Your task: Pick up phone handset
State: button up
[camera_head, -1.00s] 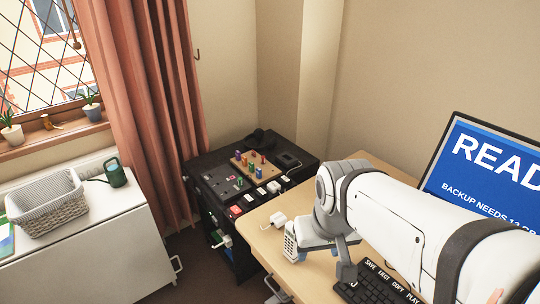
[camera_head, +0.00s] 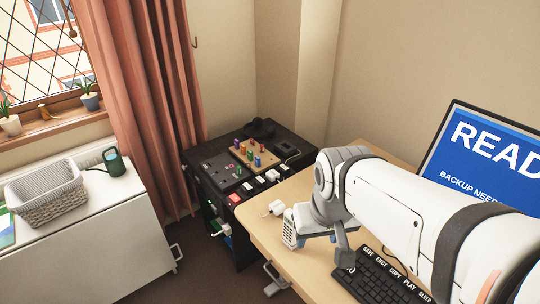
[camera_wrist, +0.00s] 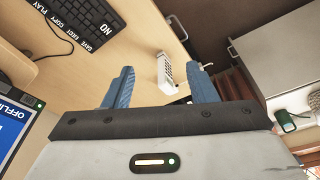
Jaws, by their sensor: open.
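The phone handset (camera_head: 289,229) is white with a grey keypad and stands upright near the desk's left edge in the head view. In the wrist view the handset (camera_wrist: 164,73) shows in the gap between my blue fingers, closer to the right one. My gripper (camera_wrist: 160,67) is open, with one finger on each side of the gap and nothing clamped. I cannot tell whether either finger touches the handset. In the head view my arm reaches in from the right, and its wrist hides part of the gripper.
The wooden desk (camera_head: 262,233) carries a black keyboard (camera_head: 378,280), a blue-screened monitor (camera_head: 485,160) and a small white block (camera_head: 273,208) behind the handset. A black cabinet (camera_head: 215,180) with coloured pieces stands beyond. A white cabinet (camera_head: 110,225) with a basket (camera_head: 45,195) is left.

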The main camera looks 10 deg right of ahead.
aim_at(289, 234)
jog(key=z, duration=0.05)
jog(key=k, duration=1.05)
jog(key=u, duration=1.35)
jog(key=i, duration=1.8)
jog(key=z, duration=3.25)
